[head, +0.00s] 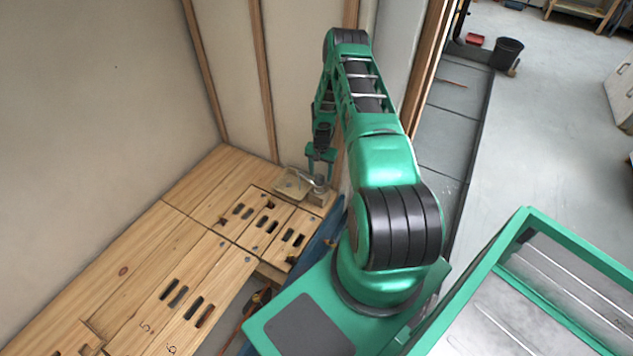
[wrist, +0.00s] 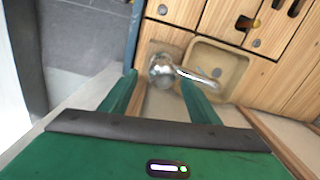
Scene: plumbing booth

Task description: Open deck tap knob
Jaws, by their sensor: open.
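The chrome deck tap shows in the wrist view, with its round knob (wrist: 160,68) and a spout (wrist: 198,79) reaching right over a small beige basin (wrist: 232,64). My gripper (wrist: 159,82) is open, its two green fingers pointing toward the tap. The knob appears between the fingertips, and the right finger overlaps the view of the spout. I cannot tell whether either finger touches the tap. In the head view my gripper (head: 320,160) hangs just above the tap (head: 319,184), at the right of the basin (head: 290,184); the tap's details are small there.
The wooden counter (head: 140,262) has several dark slots. Wall panels (head: 235,70) with wooden studs rise behind the basin. A green-framed cart (head: 532,225) stands at lower right. Grey floor (head: 560,110) with a black bucket (head: 508,52) lies beyond the booth.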

